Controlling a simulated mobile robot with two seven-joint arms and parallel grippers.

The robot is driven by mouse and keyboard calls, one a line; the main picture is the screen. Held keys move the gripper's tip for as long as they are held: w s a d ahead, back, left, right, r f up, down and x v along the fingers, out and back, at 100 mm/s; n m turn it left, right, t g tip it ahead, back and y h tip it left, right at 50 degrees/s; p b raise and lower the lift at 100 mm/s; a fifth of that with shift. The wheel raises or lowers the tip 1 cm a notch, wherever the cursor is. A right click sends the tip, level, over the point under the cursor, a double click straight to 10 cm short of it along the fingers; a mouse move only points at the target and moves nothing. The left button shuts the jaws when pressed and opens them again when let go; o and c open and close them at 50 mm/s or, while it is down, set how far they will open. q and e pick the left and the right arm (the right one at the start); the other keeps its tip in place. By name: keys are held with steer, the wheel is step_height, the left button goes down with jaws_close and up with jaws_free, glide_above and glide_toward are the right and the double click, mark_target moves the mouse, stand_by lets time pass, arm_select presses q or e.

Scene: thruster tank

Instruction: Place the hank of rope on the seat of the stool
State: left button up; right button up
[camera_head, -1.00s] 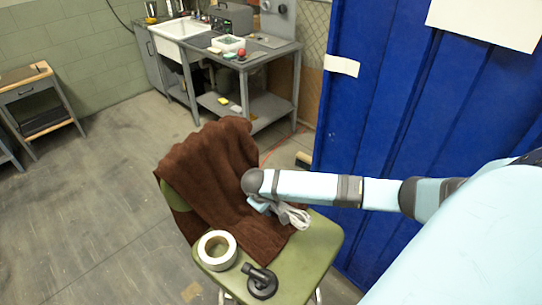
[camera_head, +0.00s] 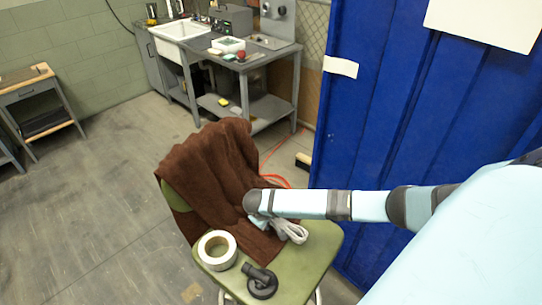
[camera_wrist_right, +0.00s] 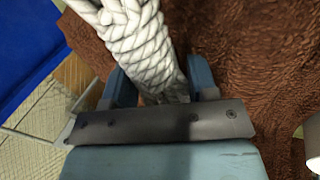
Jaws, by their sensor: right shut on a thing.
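The hank of rope (camera_head: 291,232) is grey-white and hangs over the right part of the olive-green stool seat (camera_head: 318,245). The wrist view shows its twisted strands (camera_wrist_right: 143,42) up close. My right gripper (camera_head: 268,224) is shut on the rope, with a blue finger on each side of it in the wrist view (camera_wrist_right: 160,85). I cannot tell whether the rope touches the seat. A brown towel (camera_head: 212,172) drapes over the stool's back and onto the seat, beside the rope. My left gripper is not in view.
A roll of white tape (camera_head: 217,262) and a black fitting (camera_head: 262,284) occupy the front of the seat. A blue wall panel (camera_head: 385,100) stands close on the right. An orange cord (camera_head: 276,180) shows behind the stool. A workbench (camera_head: 262,70) stands farther back.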

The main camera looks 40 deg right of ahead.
steer(key=shift+s+a+f, duration=0.15)
steer(key=shift+s+f, duration=0.4)
steer(key=shift+f, duration=0.25)
steer(key=o, duration=1)
steer(key=shift+o, duration=0.2)
steer(key=shift+w+r, duration=0.1)
steer(key=shift+r, duration=0.3)
steer(key=v, duration=1.2)
steer(key=shift+w+r, duration=0.25)
steer(key=shift+w, duration=0.15)
steer(key=shift+s+f, duration=0.1)
